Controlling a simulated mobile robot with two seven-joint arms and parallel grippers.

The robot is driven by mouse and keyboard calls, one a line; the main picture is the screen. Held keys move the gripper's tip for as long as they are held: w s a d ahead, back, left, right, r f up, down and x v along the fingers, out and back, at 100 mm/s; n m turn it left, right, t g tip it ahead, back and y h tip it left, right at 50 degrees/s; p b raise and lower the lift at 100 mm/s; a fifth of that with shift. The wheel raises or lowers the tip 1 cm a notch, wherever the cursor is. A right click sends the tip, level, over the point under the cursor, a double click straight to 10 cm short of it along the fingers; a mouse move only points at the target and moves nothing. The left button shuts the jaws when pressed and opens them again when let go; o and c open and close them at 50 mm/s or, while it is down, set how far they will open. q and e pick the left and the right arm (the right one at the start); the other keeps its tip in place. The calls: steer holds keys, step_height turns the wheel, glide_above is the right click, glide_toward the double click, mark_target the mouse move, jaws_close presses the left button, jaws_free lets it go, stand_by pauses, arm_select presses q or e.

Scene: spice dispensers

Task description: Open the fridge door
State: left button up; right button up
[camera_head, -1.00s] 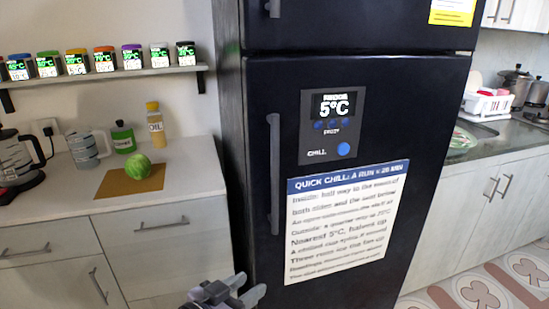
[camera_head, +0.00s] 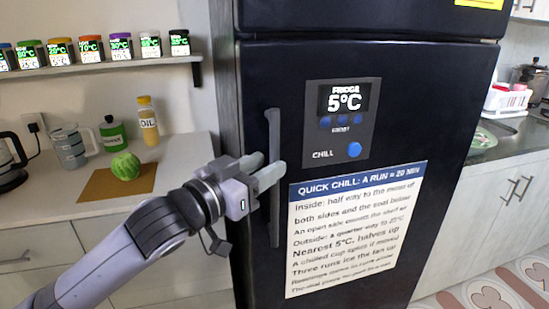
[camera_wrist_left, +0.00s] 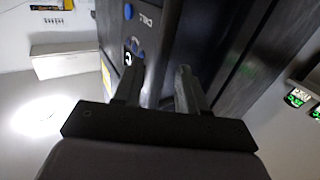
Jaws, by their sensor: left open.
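The dark fridge (camera_head: 400,110) stands in the middle of the head view with its lower door shut. A long vertical grey handle (camera_head: 273,128) runs along the door's left side. My left gripper (camera_head: 268,168) is open at the handle's middle height, its fingers reaching in from the left and overlapping the handle in the picture. The left wrist view shows the two fingers (camera_wrist_left: 158,85) apart in front of the door, with a grey strip between them; I cannot tell if they touch the handle. My right gripper is not in view.
A control panel (camera_head: 341,122) reading 5°C and a paper notice (camera_head: 356,230) are on the door. Left is a counter with a green ball-like item (camera_head: 125,166) on a brown mat (camera_head: 105,189), an oil bottle (camera_head: 148,122) and jugs. A spice shelf (camera_head: 100,68) hangs above.

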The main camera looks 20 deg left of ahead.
arm_select(q)
steer(key=shift+x, duration=1.8)
jaws_close()
steer(key=shift+s+d, duration=0.1)
